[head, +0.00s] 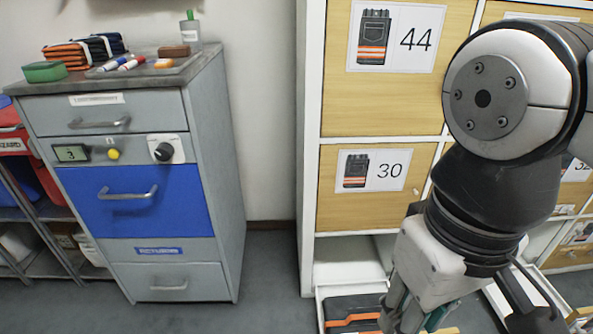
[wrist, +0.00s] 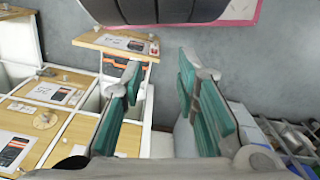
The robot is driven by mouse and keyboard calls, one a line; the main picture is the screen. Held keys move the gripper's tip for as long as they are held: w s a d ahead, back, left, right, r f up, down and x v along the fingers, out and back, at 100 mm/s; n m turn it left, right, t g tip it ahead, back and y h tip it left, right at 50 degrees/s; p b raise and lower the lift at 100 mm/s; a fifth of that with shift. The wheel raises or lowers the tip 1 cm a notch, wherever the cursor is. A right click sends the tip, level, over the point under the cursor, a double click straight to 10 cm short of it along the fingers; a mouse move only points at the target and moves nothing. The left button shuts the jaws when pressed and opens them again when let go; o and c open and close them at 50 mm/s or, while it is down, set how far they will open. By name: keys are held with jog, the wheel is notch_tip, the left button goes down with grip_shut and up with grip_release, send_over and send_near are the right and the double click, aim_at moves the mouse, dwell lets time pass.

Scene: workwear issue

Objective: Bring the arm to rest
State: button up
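My arm reaches down on the right side of the head view, in front of the wooden locker fronts. My gripper (head: 408,308) shows at the lower edge, partly cut off by the frame. In the wrist view my gripper (wrist: 165,80) has its two teal-padded fingers well apart, with nothing between them. An open drawer (head: 320,292) below the front marked 30 holds folded dark clothing with orange bands (head: 352,312). My gripper overlaps the drawer's right part in the head view; I cannot tell its height above it.
A grey cabinet (head: 235,180) with a blue drawer (head: 135,205) stands at the left, its drawers shut. Its top holds folded clothes, markers, a green box and a bottle. Another open drawer (head: 500,300) is at the lower right. Bare floor (head: 268,270) lies between cabinet and lockers.

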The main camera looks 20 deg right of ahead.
dwell(0.6)
notch_tip(320, 180, up, 36)
jog(key=t+p, duration=0.4)
jog(key=p, duration=3)
jog(key=shift+d, duration=0.15)
jog(key=shift+w+d+r, duration=0.1)
jog(key=shift+d, duration=0.05)
